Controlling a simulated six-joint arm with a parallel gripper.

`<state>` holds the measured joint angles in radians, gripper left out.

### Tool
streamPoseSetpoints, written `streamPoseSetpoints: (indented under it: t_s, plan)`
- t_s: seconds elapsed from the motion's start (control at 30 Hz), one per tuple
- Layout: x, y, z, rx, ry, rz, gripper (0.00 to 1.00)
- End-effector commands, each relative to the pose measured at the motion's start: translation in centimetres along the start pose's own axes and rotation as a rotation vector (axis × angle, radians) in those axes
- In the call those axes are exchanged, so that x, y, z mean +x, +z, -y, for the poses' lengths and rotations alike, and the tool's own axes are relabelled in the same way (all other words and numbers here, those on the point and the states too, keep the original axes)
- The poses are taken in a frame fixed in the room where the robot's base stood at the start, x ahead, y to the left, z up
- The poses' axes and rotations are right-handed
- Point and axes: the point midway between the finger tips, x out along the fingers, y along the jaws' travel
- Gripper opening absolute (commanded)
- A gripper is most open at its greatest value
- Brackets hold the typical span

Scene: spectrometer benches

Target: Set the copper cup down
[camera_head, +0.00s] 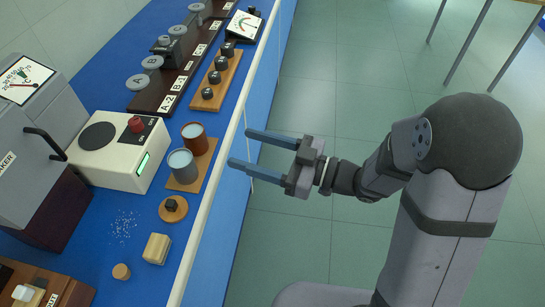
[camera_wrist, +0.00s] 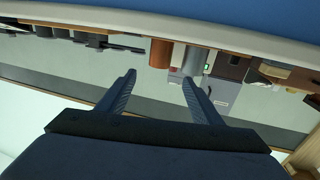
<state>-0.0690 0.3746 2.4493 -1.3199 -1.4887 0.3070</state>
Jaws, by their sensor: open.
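The copper cup (camera_head: 194,137) stands upright on a small wooden board (camera_head: 197,183) on the blue bench. A grey metal cup (camera_head: 182,164) stands beside it on the same board, nearer the camera. My gripper (camera_head: 237,148) is open and empty, right of the board, with its fingers pointing left over the bench's pale edge rail. It is apart from both cups. In the wrist view, the copper cup (camera_wrist: 161,53) and the grey cup (camera_wrist: 192,60) show beyond and between my gripper's fingertips (camera_wrist: 158,77).
A white hotplate (camera_head: 117,152) with a red knob stands left of the cups. Long rails with fittings (camera_head: 148,98) lie farther back. Floor right of the bench (camera_head: 335,100) is clear.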

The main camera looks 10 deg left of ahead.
Motion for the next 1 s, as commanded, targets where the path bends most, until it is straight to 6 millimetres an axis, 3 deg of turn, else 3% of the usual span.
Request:
streamPoseSetpoints:
  t_s: [0.13, 0.27, 0.47, 0.6, 0.73, 0.87, 1.0]
  plan:
    - [0.0, 0.1, -0.3, -0.004, 0.014, 0.01, 0.6]
    - [-0.3, 1.1, -2.1, -0.024, 0.087, 0.068, 0.6]
    - [-3.0, 4.3, -8.3, -0.054, 0.352, 0.281, 0.6]
    - [-8.0, 7.0, -12.8, -0.021, 0.599, 0.488, 0.6]
    - [-13.9, 9.4, -14.7, 0.073, 0.806, 0.681, 0.6]
    - [-19.9, 11.5, -13.9, 0.226, 0.974, 0.861, 0.6]
    - [-24.9, 13.4, -10.1, 0.448, 1.093, 1.031, 0.6]
